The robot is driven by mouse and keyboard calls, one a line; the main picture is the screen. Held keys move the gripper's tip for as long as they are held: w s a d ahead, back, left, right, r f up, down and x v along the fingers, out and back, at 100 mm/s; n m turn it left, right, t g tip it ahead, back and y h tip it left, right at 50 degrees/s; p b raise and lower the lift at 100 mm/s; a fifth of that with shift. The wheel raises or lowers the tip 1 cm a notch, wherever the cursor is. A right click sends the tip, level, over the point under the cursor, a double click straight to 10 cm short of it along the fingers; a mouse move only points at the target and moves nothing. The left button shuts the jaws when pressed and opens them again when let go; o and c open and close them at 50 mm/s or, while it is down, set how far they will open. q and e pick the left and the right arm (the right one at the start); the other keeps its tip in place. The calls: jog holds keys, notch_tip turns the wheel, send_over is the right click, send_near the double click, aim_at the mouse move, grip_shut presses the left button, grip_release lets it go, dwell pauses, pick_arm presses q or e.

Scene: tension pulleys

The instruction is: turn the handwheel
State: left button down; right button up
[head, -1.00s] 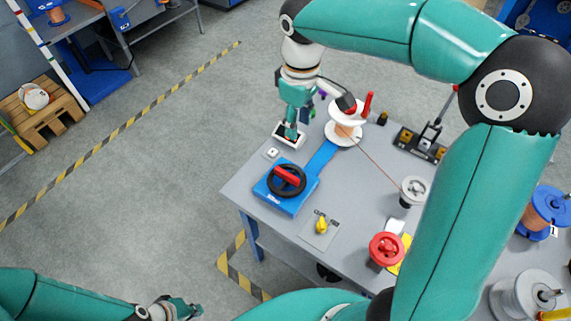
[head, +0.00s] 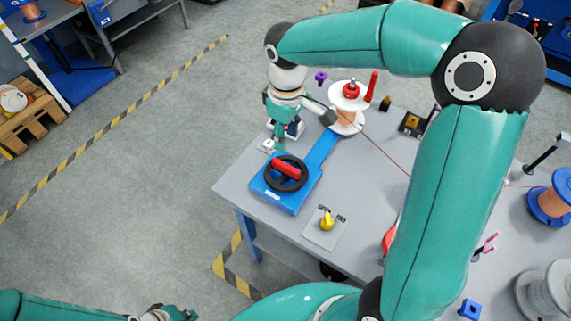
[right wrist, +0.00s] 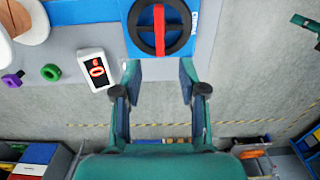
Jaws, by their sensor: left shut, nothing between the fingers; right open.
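The handwheel (head: 302,178) is a black ring with a red bar across it, mounted on a blue base (head: 288,204) near the table's left edge. In the right wrist view, the handwheel (right wrist: 144,22) is at the top centre, beyond the fingertips, with its red bar pointing away from me. My right gripper (head: 277,145) is open and empty, pointing down just behind the blue base; its two fingers (right wrist: 160,74) show apart in the wrist view, not around the wheel. My left gripper (head: 176,314) is shut and empty at the bottom edge, away from the table.
A white spool (head: 347,122) stands behind the wheel, with a wire running right. A yellow knob (head: 326,222) on a plate is in front. My right arm hides much of the table's right side.

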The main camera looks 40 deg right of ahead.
aim_at(286, 166)
notch_tip(286, 166, down, 12)
jog(key=shift+r, duration=0.1)
dwell(0.4)
grip_shut()
jog(key=shift+a, duration=0.15)
